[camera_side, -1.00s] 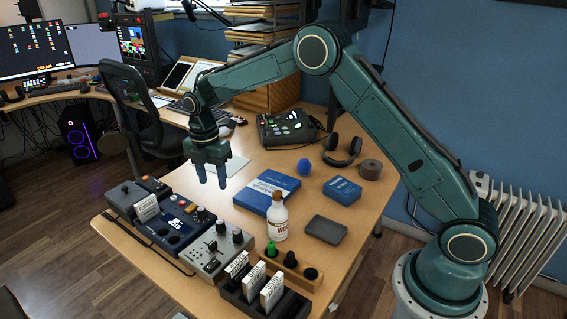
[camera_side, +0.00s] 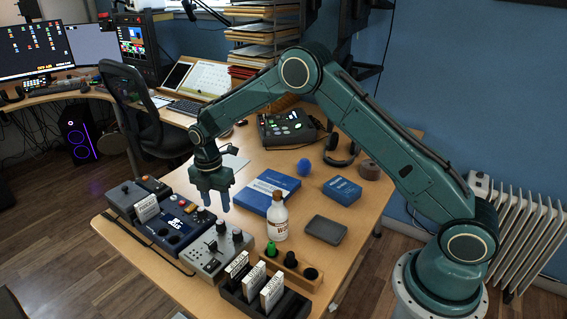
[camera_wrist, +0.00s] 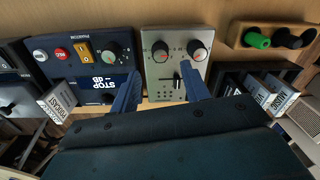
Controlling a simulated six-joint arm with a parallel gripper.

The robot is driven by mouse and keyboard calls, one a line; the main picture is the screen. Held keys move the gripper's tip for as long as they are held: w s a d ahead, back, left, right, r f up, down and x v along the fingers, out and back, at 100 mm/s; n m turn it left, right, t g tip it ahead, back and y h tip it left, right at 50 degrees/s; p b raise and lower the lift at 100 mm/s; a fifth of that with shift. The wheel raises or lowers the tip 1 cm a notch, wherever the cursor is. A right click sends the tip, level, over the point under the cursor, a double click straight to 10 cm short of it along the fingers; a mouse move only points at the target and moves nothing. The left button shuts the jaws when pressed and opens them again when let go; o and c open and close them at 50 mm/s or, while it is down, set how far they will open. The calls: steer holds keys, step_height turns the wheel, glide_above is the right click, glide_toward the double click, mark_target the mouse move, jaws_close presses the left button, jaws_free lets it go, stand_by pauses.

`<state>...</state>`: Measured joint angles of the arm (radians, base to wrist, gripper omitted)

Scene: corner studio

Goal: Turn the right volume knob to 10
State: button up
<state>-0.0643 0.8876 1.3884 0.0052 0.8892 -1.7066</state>
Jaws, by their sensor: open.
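The grey mixer panel (camera_side: 218,252) lies on the near part of the desk. It has two dark knobs and a slider; the right knob (camera_wrist: 197,50) and left knob (camera_wrist: 160,51) show in the wrist view, with red marks around them. The right knob also shows in the side view (camera_side: 237,236). The dial numbers are too small to read.
A dark blue console (camera_wrist: 85,58) with one knob and buttons adjoins the mixer. A wooden holder (camera_side: 292,268) with a green marker and a rack of labelled cards (camera_side: 262,291) stand near right. A white bottle (camera_side: 277,218) and blue box (camera_side: 267,192) are behind.

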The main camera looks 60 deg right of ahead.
mark_target(220, 221)
steer(key=shift+f, duration=3.25)
steer(key=c, duration=1)
steer(key=shift+s, duration=0.1)
